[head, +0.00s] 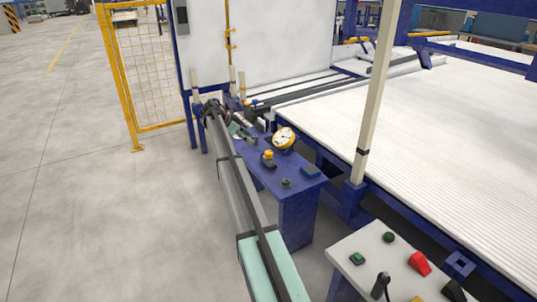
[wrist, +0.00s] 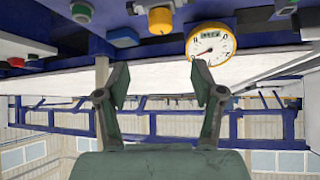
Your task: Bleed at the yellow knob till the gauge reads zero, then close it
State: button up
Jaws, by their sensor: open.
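The yellow knob (head: 268,155) stands on the blue bench (head: 292,177), just in front of the round gauge. The gauge (head: 284,138) has a yellow rim and a white face. In the wrist view the yellow knob (wrist: 160,19) is at the top middle, with the gauge (wrist: 210,46) to its right.
A dark green button (head: 286,183) and a blue block (head: 310,171) sit on the bench's near end. A grey control panel (head: 385,262) with red and green controls is at lower right. A ribbed white bed (head: 430,120) and a cream post (head: 376,90) stand right of the bench.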

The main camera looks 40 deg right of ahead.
aim_at(268, 152)
jog(key=b+x, duration=0.1)
jog(key=x, duration=1.3)
jog(key=shift+d+f+b, duration=0.1)
jog(key=shift+f+b, duration=0.1)
jog(key=shift+b, duration=0.2)
jog(key=c, duration=1.1)
